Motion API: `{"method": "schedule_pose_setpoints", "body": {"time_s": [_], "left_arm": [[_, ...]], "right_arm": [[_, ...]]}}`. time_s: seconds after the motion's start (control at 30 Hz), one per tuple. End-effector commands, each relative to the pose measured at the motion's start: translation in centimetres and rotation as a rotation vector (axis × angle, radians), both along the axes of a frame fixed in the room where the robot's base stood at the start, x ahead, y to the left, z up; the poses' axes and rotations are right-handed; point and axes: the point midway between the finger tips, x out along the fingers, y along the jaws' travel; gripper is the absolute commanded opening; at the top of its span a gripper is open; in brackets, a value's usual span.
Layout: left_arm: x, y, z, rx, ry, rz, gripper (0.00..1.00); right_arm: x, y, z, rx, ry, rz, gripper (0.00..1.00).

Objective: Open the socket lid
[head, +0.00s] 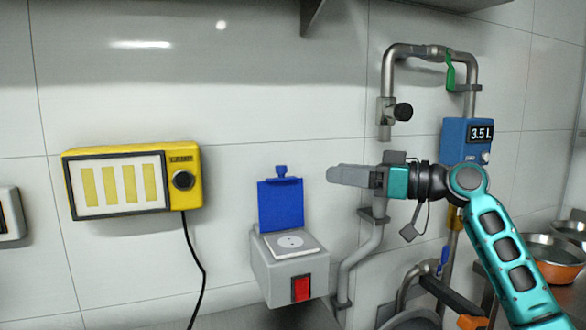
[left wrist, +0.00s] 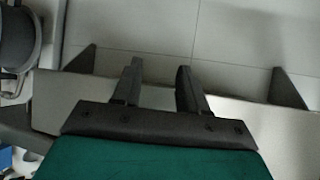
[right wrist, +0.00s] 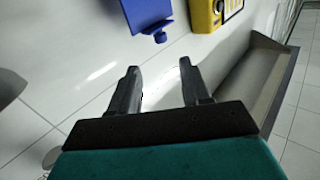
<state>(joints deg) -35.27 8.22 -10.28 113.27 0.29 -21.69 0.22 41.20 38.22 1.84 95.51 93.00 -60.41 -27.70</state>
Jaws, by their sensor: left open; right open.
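The socket box (head: 290,268) is grey, mounted on the tiled wall, with a white socket face (head: 291,243) on top and a red switch (head: 301,288) in front. Its blue lid (head: 281,205) stands upright behind the socket face, so the socket is uncovered. The blue lid also shows at the top of the right wrist view (right wrist: 148,14). My right gripper (head: 332,174) is to the right of the lid and a little above it, apart from it, open and empty. My left gripper (left wrist: 157,72) shows only in its own wrist view, open and empty, over a grey ledge.
A yellow device (head: 135,180) with a black knob hangs on the wall at left, its black cable (head: 199,265) running down. Metal pipes (head: 385,90) and a blue 3.5 L meter (head: 466,139) are behind and around my right arm. Copper-coloured pans (head: 552,250) stand at the right.

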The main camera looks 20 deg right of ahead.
Motion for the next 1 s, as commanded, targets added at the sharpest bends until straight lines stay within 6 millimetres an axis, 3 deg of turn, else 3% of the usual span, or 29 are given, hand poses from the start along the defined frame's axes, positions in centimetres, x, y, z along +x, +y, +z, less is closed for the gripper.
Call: {"method": "schedule_pose_setpoints", "body": {"time_s": [0.27,0.7,1.0], "left_arm": [[0.1,0.1,0.7,0.002,-0.008,0.001,0.43],[-0.4,1.1,0.8,0.019,0.0,0.014,0.43],[-0.5,1.1,0.9,0.019,-0.003,0.014,0.43]], "right_arm": [[1.7,2.0,0.2,0.003,-0.005,0.005,0.47],[7.5,8.1,0.1,0.002,-0.004,0.003,0.47],[8.8,9.4,0.0,0.0,-0.004,0.002,0.47]]}}
